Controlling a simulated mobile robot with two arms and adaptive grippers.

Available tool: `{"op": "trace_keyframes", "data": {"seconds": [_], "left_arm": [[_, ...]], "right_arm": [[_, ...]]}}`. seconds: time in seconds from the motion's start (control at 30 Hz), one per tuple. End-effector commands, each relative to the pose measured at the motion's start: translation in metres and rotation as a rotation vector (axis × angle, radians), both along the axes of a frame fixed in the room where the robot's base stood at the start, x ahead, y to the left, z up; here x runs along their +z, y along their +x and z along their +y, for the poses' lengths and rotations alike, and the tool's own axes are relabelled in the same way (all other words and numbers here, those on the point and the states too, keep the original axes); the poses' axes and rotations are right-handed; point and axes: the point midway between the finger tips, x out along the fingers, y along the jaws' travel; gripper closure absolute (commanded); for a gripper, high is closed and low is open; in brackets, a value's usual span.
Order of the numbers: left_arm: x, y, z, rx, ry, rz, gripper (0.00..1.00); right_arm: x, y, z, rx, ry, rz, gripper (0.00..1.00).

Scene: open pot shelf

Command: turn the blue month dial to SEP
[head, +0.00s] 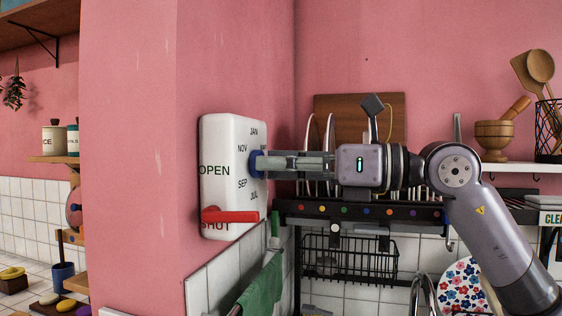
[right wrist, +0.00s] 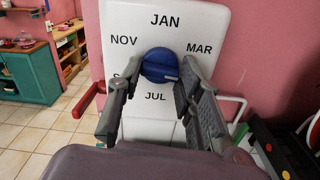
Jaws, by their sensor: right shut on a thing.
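The blue month dial (head: 256,164) sits on the front of a white wall panel (head: 220,135) with month labels around it. My right gripper (head: 262,164) reaches in from the right and is shut on the dial. In the right wrist view, the dial (right wrist: 160,63) shows between the fingertips (right wrist: 158,82). JAN, MAR, JUL and NOV are readable there; the SEP label is mostly hidden by a finger, but it reads in the head view. I cannot tell which month the dial points to. My left gripper is not in view.
A red lever (head: 230,216) sticks out at the panel's lower part, by SHUT, with OPEN above. A black dish rack (head: 350,211) with plates stands right of the panel, below my arm. A green towel (head: 262,289) hangs below. A mortar (head: 493,138) stands on the right shelf.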

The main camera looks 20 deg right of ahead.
Motion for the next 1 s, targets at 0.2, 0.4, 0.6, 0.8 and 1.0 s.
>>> {"op": "trace_keyframes", "data": {"seconds": [0.2, 0.4, 0.6, 0.8, 1.0], "left_arm": [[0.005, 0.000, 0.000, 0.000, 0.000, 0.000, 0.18], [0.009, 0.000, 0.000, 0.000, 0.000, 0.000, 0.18], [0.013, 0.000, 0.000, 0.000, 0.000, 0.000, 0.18], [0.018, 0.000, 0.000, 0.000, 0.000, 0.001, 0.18], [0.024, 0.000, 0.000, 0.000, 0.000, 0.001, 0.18]], "right_arm": [[-0.001, 0.000, 0.001, 0.000, 0.112, 0.174, 0.95], [-0.001, 0.000, 0.001, 0.000, 0.218, 0.331, 0.95], [-0.001, 0.000, 0.000, -0.001, 0.324, 0.489, 0.95], [-0.001, 0.000, 0.001, 0.000, 0.431, 0.647, 0.95], [0.000, 0.000, 0.001, -0.001, 0.537, 0.804, 0.95]]}}
